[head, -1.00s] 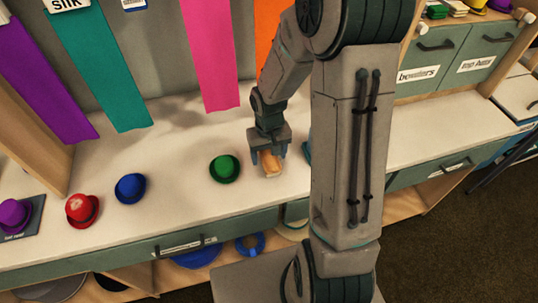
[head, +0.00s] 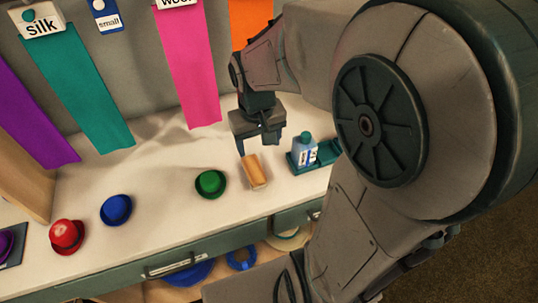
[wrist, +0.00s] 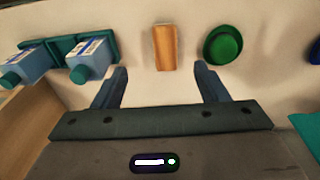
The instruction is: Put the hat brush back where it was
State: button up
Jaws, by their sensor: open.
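The hat brush (head: 255,171), a tan-orange wooden block, lies on the white counter (head: 150,222) between the green hat (head: 210,183) and a teal tray (head: 329,153). My gripper (head: 256,147) is open and empty, just above and behind the brush in the head view. In the wrist view the brush (wrist: 165,47) lies beyond the open fingers (wrist: 160,80), roughly centred between them and apart from both. The green hat (wrist: 223,46) is to its right there. No marked place for the brush can be made out.
A blue bottle (head: 304,150) stands at the teal tray; the wrist view shows two bottles (wrist: 92,58). Blue (head: 116,210) and red (head: 67,236) hats sit to the left. Fabric strips, including a pink one (head: 188,65), hang behind. Counter between blue and green hats is clear.

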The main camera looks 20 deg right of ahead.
jog(key=s+r+t, duration=0.1)
jog(key=s+r, duration=0.3)
jog(key=s, duration=0.4)
jog(key=shift+s+t, duration=0.35)
jog(key=shift+t, duration=0.05)
jog(key=shift+c, duration=0.4)
